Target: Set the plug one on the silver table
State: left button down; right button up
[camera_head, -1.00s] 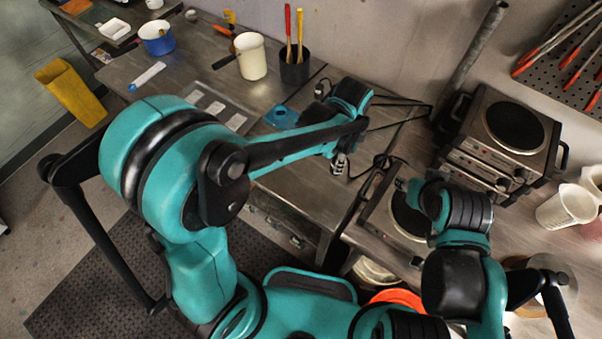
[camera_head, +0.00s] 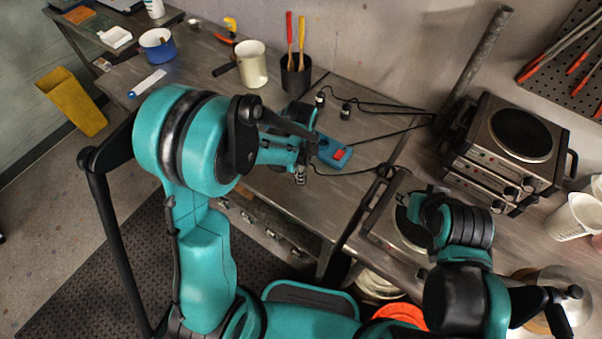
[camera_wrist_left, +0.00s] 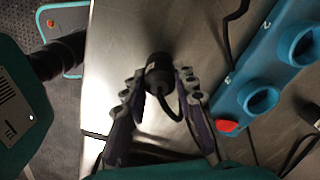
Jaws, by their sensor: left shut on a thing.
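My left gripper (camera_head: 300,176) is low over the silver metal table (camera_head: 385,150), near its front edge. In the left wrist view the left gripper (camera_wrist_left: 158,95) is shut on a black plug (camera_wrist_left: 158,70) with a black cable curving back between the fingers. In the head view the held plug is too small and covered to make out well. Two other dark plugs (camera_head: 320,98) stand on the table behind the blue socket strip. My right arm's end (camera_head: 420,205) is over the right-hand bench; its fingers are not clear.
The blue socket strip (camera_head: 334,152) with a red switch lies just right of the left gripper; its sockets show in the wrist view (camera_wrist_left: 262,100). Cables cross the table. A black cup (camera_head: 295,75) and white pitcher (camera_head: 252,66) stand behind. Hot plates (camera_head: 515,150) are stacked right.

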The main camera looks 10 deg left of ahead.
pick_arm(q)
jog(key=shift+f, duration=0.35)
jog(key=shift+f, duration=0.2)
jog(key=c, duration=1.2)
grip_release()
jog(key=shift+r, duration=0.15)
